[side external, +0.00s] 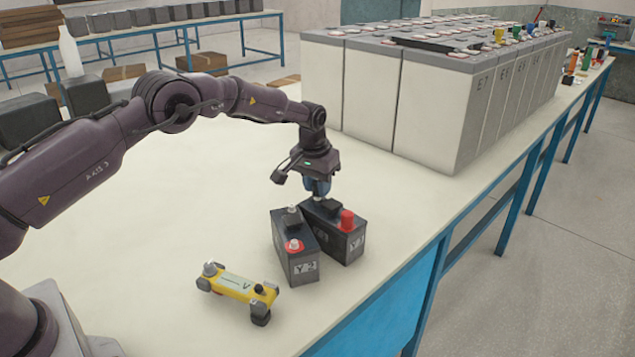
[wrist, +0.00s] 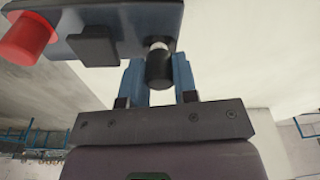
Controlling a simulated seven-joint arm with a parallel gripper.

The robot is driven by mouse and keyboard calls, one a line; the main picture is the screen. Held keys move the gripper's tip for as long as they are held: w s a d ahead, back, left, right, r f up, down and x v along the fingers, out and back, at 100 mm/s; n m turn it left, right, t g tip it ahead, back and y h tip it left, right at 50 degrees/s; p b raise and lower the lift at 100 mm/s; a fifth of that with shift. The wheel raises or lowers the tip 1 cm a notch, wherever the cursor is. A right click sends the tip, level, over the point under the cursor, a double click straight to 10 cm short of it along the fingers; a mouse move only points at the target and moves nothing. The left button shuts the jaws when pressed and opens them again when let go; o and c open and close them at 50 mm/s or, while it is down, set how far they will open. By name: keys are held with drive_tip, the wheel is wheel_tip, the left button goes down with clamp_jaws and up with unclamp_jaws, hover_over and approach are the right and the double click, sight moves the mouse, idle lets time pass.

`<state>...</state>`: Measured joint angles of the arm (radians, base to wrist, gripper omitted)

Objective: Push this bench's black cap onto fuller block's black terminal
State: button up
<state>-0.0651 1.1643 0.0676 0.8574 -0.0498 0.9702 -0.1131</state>
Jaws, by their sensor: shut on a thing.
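My gripper (side external: 319,190) is over the far end of the right dark block (side external: 335,238), which has a red cap (side external: 347,220) on its near terminal. In the wrist view, my gripper (wrist: 157,75) has its blue fingers on both sides of a black cap (wrist: 159,70). A short bright piece of metal post (wrist: 159,44) shows between the cap and the block (wrist: 120,22). The cap is in line with the post; how far it sits on is unclear. The left dark block (side external: 298,262), marked Y-2, has a bare post in a red ring (side external: 293,246) and a bare grey far post (side external: 291,210).
A yellow tester (side external: 238,287) lies in front of the left block; its reading is too small to make out. Tall grey-white cells (side external: 440,110) stand in rows behind. The bench's front edge is close to the right block. The bench top left of the blocks is clear.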

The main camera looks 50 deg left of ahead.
drive_tip(key=shift+f, duration=0.65)
idle(0.9)
drive_tip(key=o, duration=1.4)
drive_tip(key=shift+r, duration=0.2)
drive_tip(key=shift+r, duration=3.4)
